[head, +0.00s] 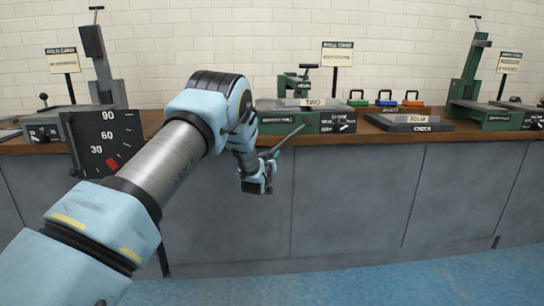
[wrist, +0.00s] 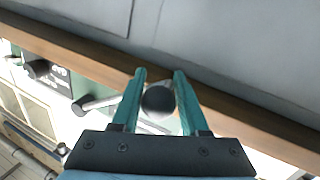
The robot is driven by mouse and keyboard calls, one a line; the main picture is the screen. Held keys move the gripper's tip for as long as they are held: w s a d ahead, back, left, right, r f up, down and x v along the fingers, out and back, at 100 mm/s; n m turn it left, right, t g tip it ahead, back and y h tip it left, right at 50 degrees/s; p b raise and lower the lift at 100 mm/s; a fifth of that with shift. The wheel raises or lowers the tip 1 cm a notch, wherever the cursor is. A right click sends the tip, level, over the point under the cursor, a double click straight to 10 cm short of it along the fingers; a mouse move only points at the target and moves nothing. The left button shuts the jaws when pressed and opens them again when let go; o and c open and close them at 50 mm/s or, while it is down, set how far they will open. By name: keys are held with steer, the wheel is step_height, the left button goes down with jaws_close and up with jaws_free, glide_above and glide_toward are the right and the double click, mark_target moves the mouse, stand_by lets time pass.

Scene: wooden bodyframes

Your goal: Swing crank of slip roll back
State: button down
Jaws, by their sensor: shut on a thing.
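The slip roll is most likely the green machine (head: 306,124) with a white "TWO" plate, on the wooden bench at centre. My gripper (head: 268,158) is in front of the bench edge, below the machine's left front. In the wrist view, the two teal fingers of my gripper (wrist: 159,88) are closed around a dark round knob (wrist: 158,101), taken to be the crank's handle end. A grey bar (wrist: 95,103) with a dark end shows left of the fingers. The join between knob and crank arm is hidden. A thin dark rod (head: 289,138) slants up from my gripper in the head view.
The wooden bench (head: 385,137) runs across grey cabinet fronts (head: 350,200). A dial board (head: 104,143) with 30, 60 and 90 stands at left. Flat "FOUR" plate (head: 412,122) and coloured clamps (head: 386,101) lie to the right. Blue floor in front is clear.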

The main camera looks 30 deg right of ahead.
steer(key=shift+s+d+f, duration=0.1)
steer(key=shift+s+d, duration=0.1)
